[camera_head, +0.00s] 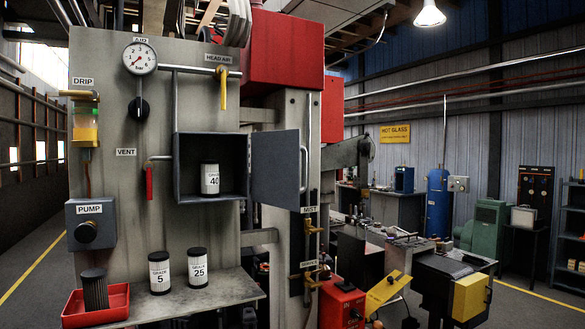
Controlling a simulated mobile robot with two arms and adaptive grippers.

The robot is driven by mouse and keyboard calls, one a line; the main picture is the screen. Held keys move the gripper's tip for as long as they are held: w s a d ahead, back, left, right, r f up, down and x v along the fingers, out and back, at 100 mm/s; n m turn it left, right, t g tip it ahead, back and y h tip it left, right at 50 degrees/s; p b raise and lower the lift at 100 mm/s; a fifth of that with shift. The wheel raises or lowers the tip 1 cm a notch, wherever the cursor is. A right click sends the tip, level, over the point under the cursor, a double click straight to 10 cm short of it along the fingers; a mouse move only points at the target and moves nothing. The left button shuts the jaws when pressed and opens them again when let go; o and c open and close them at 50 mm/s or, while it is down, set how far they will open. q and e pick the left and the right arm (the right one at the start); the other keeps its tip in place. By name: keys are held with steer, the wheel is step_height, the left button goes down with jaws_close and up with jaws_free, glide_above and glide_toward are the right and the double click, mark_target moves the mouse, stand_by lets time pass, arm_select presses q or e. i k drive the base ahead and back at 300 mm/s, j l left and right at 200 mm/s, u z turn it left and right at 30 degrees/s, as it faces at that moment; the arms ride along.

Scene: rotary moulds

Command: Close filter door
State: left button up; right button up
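The filter door (274,167) is a dark grey panel. It stands open, hinged at the right side of a grey filter box (178,168) on the upright panel and swung out to the right. A slim vertical handle (303,161) shows at its outer edge. Inside the box stands a white filter canister with a black top, labelled 40 (210,180). Neither of my grippers is in view.
On the shelf (215,287) below stand canisters labelled 5 (160,273) and 25 (198,267), and a dark cylinder in a red tray (97,305). A red valve lever (149,182) hangs left of the box. Machinery fills the space right of the door.

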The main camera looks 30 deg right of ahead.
mark_target(275, 155)
steer(key=l+u, duration=0.2)
steer(key=l, duration=0.5)
steer(key=l+u, duration=0.2)
steer(key=l, duration=0.45)
steer(key=k+l+u, duration=0.25)
steer(key=l, duration=0.4)
steer(key=i+l+u, duration=0.1)
steer(key=l, duration=0.25)
steer(key=i+l+u, duration=0.15)
steer(key=i+l, duration=0.15)
steer(key=i+l+u, duration=0.1)
steer(key=l, duration=0.4)
steer(key=k+j, duration=0.15)
steer(key=j, duration=0.15)
steer(key=k+j+u, duration=0.1)
steer(key=k+j, duration=0.05)
steer(key=j, duration=0.1)
